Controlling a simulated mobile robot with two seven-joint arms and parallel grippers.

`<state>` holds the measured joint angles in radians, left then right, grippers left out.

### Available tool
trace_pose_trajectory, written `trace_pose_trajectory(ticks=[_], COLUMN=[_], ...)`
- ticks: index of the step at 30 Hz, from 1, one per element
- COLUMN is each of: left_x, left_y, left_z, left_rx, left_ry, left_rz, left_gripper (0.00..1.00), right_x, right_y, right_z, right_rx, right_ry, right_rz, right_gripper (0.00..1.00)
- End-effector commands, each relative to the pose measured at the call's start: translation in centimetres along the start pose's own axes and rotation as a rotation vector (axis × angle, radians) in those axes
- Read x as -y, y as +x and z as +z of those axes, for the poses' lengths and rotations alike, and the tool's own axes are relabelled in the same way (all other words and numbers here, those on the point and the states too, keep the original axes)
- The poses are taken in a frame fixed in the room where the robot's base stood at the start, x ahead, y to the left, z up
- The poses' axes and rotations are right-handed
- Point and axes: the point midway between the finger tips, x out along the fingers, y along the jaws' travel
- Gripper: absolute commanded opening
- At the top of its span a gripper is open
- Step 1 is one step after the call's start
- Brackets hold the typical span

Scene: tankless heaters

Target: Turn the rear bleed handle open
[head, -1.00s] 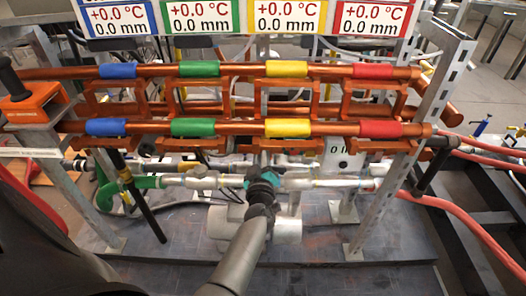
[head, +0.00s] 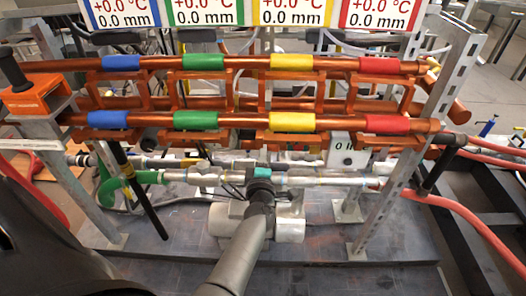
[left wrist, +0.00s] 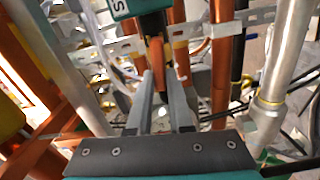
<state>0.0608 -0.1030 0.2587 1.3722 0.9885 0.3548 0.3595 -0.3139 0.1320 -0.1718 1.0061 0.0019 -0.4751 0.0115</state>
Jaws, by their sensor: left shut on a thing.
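My left arm rises from the bottom middle of the head view to a dark wrist with a teal part, in front of the silver pipe (head: 320,180). Its fingers are hidden there. In the left wrist view the left gripper (left wrist: 161,76) has its two grey fingertips close together. They are shut on a narrow dark and orange-brown part (left wrist: 157,52), among upright copper pipes as seen from the wrist. I take this for the rear bleed handle, but its full shape and angle are hidden. My right gripper is not in view.
Copper pipes (head: 340,123) with blue, green, yellow and red bands cross above my wrist. A grey slotted post (head: 430,120) stands at the right, with a red hose (head: 470,225) beside it. A green valve part (head: 150,177) is at the left. The dark base plate is mostly clear in front.

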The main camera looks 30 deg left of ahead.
Motion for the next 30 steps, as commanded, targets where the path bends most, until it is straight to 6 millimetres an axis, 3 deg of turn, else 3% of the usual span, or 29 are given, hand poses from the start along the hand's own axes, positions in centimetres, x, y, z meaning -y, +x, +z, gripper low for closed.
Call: trace_pose_trajectory(ticks=[23, 24, 30], left_x=[0.05, 0.05, 0.08], left_y=[0.04, 0.04, 0.03], left_z=[0.06, 0.06, 0.04], left_rx=[0.001, 0.001, 0.001], left_ry=[-0.1, -0.1, -0.099], left_rz=[0.001, 0.001, 0.001], left_gripper=[0.0, 0.23, 0.46], right_x=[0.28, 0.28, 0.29], right_y=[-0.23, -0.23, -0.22], right_z=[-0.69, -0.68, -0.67], right_rx=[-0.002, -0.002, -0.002], right_ry=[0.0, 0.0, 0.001], right_rz=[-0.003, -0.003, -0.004], right_gripper=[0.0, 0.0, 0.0])
